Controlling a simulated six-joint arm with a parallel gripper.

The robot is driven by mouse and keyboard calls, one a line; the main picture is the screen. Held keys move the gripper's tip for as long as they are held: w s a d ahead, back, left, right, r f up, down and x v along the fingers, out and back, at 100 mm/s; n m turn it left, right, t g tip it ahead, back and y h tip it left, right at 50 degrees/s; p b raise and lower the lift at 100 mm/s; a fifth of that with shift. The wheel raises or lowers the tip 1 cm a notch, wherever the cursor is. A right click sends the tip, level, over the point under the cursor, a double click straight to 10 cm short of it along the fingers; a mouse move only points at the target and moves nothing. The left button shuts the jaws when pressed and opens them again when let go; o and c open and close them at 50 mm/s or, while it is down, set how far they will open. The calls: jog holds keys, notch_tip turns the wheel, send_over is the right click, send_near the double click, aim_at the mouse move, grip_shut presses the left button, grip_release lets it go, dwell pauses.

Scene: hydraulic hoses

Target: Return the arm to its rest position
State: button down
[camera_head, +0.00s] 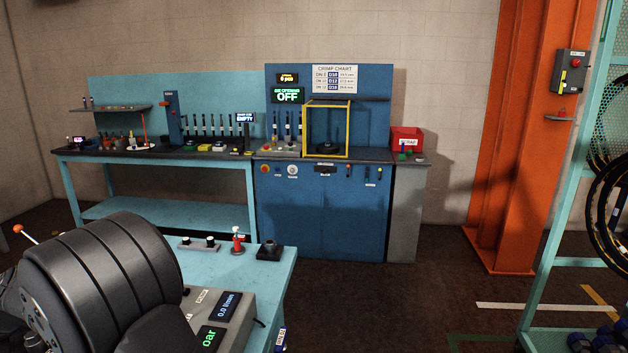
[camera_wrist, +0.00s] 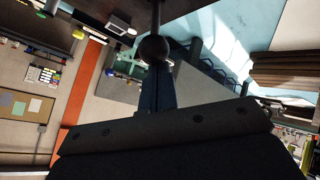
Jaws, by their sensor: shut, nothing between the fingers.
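My gripper (camera_wrist: 165,75) shows in the wrist view as dark narrow fingers reaching up from a wide black housing. The fingers are shut with nothing between them. A dark ball on a thin rod (camera_wrist: 153,48) shows just beyond the fingertips; I cannot tell whether they touch. In the head view I cannot make out my gripper. A large dark ribbed rounded body fills the lower left there, and I cannot tell whether it is part of my arm.
A blue crimp station (camera_head: 320,215) with a yellow frame (camera_head: 351,130) stands behind. A red bin (camera_head: 406,138), orange column (camera_head: 510,150) and hose rack (camera_head: 568,200) are right. Floor between is clear.

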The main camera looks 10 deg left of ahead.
notch_tip(320, 180, up, 7)
jog(key=d+m+h, duration=0.1)
jog(key=d+m, duration=0.1)
jog(key=shift+d+m+h, duration=0.15)
jog(key=shift+m+h, duration=0.15)
jog(key=shift+m, duration=0.1)
dwell(2.3)
